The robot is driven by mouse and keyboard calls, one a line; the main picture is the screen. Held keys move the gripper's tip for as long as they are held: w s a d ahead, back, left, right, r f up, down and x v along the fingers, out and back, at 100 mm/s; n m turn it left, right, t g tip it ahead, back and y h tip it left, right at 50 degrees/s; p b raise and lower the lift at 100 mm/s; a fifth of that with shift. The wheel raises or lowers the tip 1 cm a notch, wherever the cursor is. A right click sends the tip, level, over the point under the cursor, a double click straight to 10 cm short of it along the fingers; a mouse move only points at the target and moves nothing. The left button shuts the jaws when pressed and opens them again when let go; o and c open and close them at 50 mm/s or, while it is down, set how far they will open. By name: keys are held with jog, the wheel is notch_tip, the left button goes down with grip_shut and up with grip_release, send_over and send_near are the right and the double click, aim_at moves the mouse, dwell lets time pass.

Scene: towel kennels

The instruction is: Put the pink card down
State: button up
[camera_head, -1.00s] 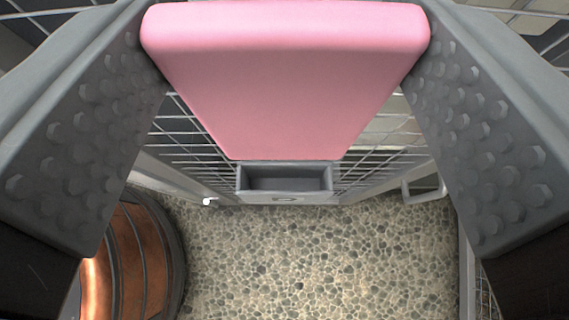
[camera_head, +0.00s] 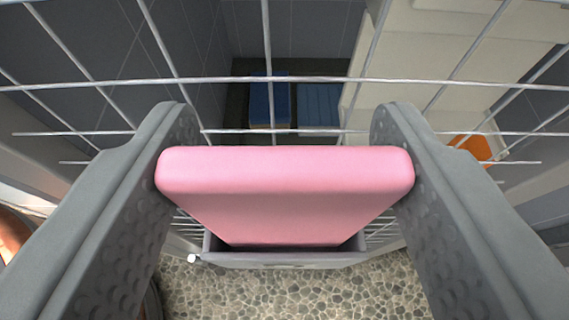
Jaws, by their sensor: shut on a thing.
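The pink card (camera_head: 285,195) is a thick, rounded slab held between the two grey fingers of my gripper (camera_head: 285,172). The fingers press on its left and right edges. Its lower end overlaps the opening of a grey holder (camera_head: 285,260) on the wire front below; I cannot tell whether it is inside the holder or only in front of it. Most of the holder's inside is hidden by the card.
A wire grid (camera_head: 300,81) stands close beyond my fingertips. Behind it are dark tiled walls, blue items (camera_head: 320,105), a pale panel (camera_head: 420,60) and an orange thing (camera_head: 473,147). A copper-coloured round thing (camera_head: 12,235) is at left.

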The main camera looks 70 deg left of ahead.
jog(key=shift+f, duration=0.55)
jog(key=o, duration=1.1)
jog(key=shift+c, duration=0.2)
jog(key=shift+r, duration=0.45)
jog(key=v, duration=1.2)
jog(key=shift+r, duration=0.15)
